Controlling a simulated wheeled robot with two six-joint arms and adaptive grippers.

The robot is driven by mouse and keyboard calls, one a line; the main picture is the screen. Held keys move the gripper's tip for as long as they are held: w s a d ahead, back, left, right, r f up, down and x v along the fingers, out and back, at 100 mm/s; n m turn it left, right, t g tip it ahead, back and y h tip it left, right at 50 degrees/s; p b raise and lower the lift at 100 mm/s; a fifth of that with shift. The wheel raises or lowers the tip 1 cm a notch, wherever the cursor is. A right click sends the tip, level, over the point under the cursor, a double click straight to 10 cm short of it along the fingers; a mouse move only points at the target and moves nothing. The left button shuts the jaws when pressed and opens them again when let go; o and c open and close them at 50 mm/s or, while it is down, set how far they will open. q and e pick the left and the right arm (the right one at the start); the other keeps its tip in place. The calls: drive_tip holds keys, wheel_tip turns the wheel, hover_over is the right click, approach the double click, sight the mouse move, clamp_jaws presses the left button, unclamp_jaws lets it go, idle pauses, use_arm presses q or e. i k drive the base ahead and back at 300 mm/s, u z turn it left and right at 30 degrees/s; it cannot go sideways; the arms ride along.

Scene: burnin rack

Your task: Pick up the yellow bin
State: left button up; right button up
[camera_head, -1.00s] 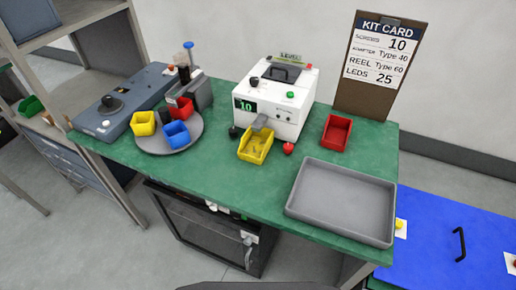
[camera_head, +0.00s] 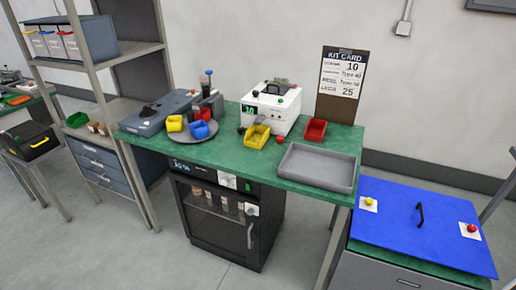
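Two yellow bins are in view. One yellow bin (camera_head: 256,139) sits on the green table (camera_head: 235,163) in front of the white box machine (camera_head: 272,108), under its chute, with its inside facing me. A smaller-looking yellow bin (camera_head: 174,124) stands on the round grey tray (camera_head: 183,138) at the left of the table. A blue bin (camera_head: 199,130) and a red bin there stand beside it. Neither of my grippers shows in this view.
A red bin (camera_head: 316,130) and an empty grey tray (camera_head: 316,167) are on the table's right side. A kit card board (camera_head: 340,85) stands behind. A blue panel with a handle (camera_head: 425,222) is at right, shelving at left. Floor (camera_head: 130,255) is clear in front.

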sight(256, 137)
drive_tip(key=z, duration=0.5)
drive_tip(key=i, duration=0.55)
drive_tip(key=z, duration=0.4)
